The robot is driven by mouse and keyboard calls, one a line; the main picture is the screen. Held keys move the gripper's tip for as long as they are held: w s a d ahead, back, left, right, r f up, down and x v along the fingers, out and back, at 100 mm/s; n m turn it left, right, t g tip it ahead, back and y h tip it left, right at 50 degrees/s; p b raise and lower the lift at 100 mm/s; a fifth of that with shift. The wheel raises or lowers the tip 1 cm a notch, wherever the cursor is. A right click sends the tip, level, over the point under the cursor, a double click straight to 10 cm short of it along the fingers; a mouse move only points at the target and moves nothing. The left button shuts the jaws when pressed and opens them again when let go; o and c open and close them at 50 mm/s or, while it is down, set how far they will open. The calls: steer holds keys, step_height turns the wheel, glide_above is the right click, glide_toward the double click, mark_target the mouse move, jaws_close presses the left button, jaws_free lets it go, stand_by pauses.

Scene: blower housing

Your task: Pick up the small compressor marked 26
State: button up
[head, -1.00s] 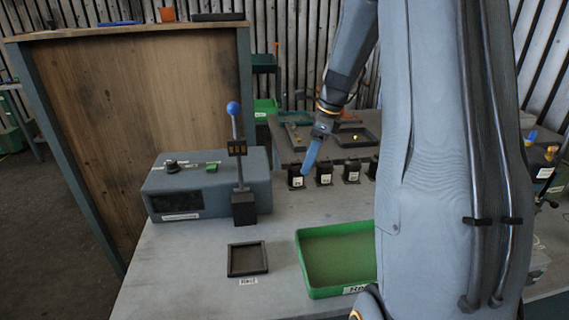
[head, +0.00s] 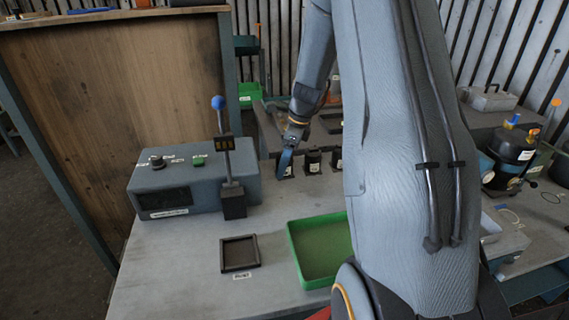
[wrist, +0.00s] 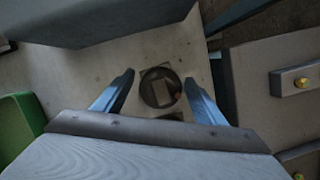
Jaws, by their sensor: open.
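Several small black compressors with white labels stand in a row at the back of the grey bench: one at the left (head: 288,171), a middle one (head: 313,161) and a right one (head: 337,160). The numbers on the labels are too small to read. My gripper (head: 286,160) is at the left one, partly covering it. In the wrist view my gripper (wrist: 160,79) is open, its two blue fingers on either side of a dark round-topped object (wrist: 160,92), apart from it. That object seems to be the left compressor; its near side is partly hidden.
A grey control box (head: 190,178) with a blue-knobbed lever stands left of the row. A green tray (head: 296,262) and a black square frame (head: 240,268) lie nearer on the bench. A larger black compressor (head: 512,150) stands at right.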

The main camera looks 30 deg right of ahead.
steer(key=c, duration=1.6)
steer(key=shift+r, duration=0.1)
